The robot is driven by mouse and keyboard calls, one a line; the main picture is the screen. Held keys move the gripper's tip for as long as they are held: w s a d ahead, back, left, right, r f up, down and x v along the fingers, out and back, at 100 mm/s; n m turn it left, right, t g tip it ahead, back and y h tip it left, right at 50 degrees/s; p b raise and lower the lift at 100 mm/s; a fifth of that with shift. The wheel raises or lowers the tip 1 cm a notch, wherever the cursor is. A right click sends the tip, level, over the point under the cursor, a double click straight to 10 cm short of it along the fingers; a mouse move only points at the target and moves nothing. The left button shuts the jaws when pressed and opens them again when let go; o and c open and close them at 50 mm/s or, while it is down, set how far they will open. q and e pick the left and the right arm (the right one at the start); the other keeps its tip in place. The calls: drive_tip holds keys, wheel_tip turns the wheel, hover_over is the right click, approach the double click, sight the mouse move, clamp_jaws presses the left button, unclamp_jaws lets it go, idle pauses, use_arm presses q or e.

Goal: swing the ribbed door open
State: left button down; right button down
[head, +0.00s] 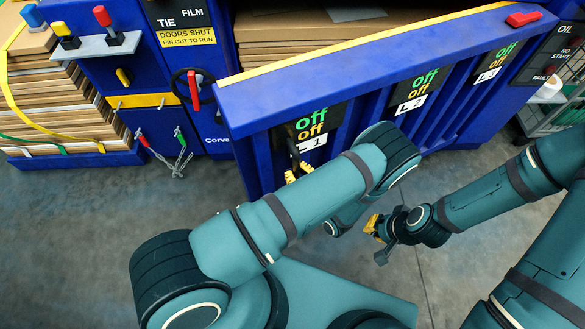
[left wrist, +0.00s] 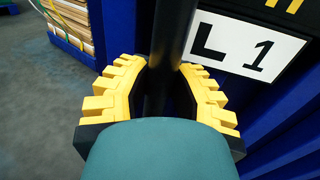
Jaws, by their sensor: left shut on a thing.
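The ribbed door (head: 357,83) is blue, with a yellow strip along its top and labels L1, L2 and L3 on its front. In the head view its left end stands out nearer to me than the cabinet beside it. My left gripper (head: 297,167) is at the L1 end of the door, partly hidden by my arm. In the left wrist view its yellow-toothed fingers (left wrist: 160,95) are shut on a black upright bar handle (left wrist: 172,45) next to the L1 label. My right gripper (head: 377,240) is empty above the floor, right of my left arm, its fingers apart.
A blue cabinet (head: 140,75) with levers, a red-handled wheel and hanging clips stands left of the door. Stacked cardboard (head: 55,95) is at the far left; more lies behind the door. A wire rack (head: 550,115) is at the right. The floor (head: 80,235) at front left is clear.

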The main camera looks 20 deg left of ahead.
sight(298, 154)
use_arm(q)
drive_tip(key=shift+w, duration=0.25)
drive_tip(key=c, duration=0.8)
unclamp_jaws()
drive_tip(key=shift+s, duration=0.1)
wheel_tip(298, 154, up, 10)
